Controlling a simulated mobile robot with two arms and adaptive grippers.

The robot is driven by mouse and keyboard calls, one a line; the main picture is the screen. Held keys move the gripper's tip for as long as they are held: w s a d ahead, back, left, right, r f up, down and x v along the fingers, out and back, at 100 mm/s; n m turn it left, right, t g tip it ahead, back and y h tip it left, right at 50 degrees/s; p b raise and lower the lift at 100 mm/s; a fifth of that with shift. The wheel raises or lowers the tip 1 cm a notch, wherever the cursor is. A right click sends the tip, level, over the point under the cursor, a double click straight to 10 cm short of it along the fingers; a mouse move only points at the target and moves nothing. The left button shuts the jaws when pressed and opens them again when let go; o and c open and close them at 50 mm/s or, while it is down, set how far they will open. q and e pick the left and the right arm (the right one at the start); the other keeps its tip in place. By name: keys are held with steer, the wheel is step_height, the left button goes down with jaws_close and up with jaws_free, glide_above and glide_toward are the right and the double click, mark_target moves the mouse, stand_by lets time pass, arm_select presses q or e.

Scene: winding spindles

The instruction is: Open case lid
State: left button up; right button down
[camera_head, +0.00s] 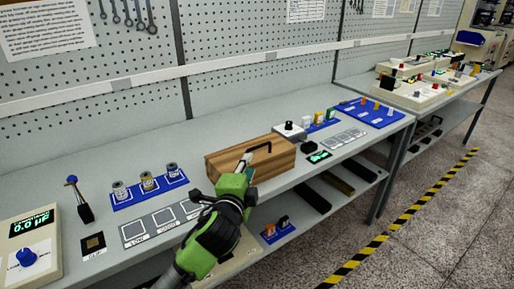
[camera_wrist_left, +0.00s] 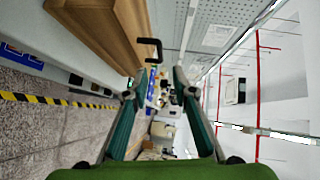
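The wooden case (camera_head: 226,161) stands on the grey workbench with its lid closed. A black handle (camera_head: 262,148) sits on the lid. My left gripper (camera_head: 246,162) is at the front of the case, its fingertips close to the handle. In the left wrist view the case (camera_wrist_left: 108,30) is at the upper left, and the handle (camera_wrist_left: 152,42) juts out ahead of the fingertips. The two fingers of the left gripper (camera_wrist_left: 156,78) are spread apart with nothing held between them. Whether a finger touches the handle I cannot tell. My right gripper is not in view.
A blue tray of spools (camera_head: 150,190) and marked squares (camera_head: 163,215) lie left of the case. A white box with a black knob (camera_head: 290,131) and a small green display (camera_head: 319,157) stand close on its right. A pegboard wall rises behind.

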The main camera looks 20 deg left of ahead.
mark_target(256, 148)
arm_select(q)
steer(key=w, duration=0.4)
steer(key=w+a+f, duration=0.1)
steer(key=w, duration=0.4)
steer(key=w+p, duration=0.1)
steer(key=w, duration=0.3)
steer(key=shift+w+a+f, duration=0.15)
steer(key=shift+a+f, duration=0.15)
steer(key=shift+f, duration=0.1)
jaws_close()
